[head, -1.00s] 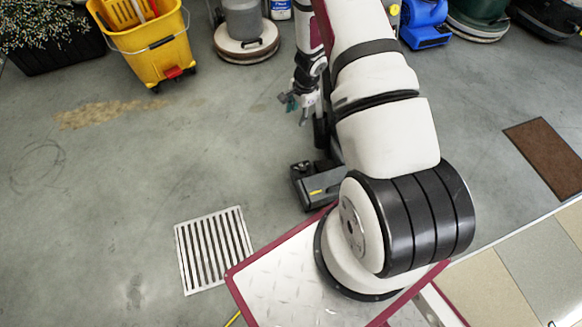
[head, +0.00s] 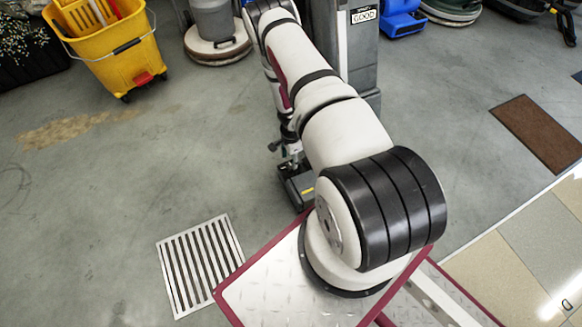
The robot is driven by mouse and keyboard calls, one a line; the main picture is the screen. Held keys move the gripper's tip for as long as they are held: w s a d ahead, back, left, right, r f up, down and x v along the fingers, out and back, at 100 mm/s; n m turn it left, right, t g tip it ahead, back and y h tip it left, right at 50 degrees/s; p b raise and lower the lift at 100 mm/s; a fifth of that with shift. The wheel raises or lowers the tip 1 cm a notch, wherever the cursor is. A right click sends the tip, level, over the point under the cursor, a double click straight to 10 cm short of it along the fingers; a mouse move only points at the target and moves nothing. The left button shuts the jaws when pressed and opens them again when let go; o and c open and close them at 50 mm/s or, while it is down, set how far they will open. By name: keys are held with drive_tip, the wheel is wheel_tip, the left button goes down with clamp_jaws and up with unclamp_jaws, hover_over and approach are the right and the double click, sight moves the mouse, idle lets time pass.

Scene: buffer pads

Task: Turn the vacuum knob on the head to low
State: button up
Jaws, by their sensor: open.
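The dark grey vacuum head (head: 297,187) with a small yellow mark lies on the floor just beyond my base plate, partly hidden by my arm. I cannot make out its knob. My gripper (head: 291,160) points down just above the head, close to its far end. It is open and appears empty. My arm covers part of it, and I cannot tell whether it touches the head.
A tall grey machine (head: 362,45) stands behind my arm. A yellow mop bucket (head: 112,55) is at the upper left, beside a floor polisher (head: 216,45). A floor grate (head: 200,265) lies lower left. A brown mat (head: 540,133) lies right.

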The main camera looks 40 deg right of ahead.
sight(291, 166)
wheel_tip(291, 166, down, 5)
drive_tip(key=shift+f+b, duration=0.1)
drive_tip(key=shift+b, duration=0.75)
clamp_jaws()
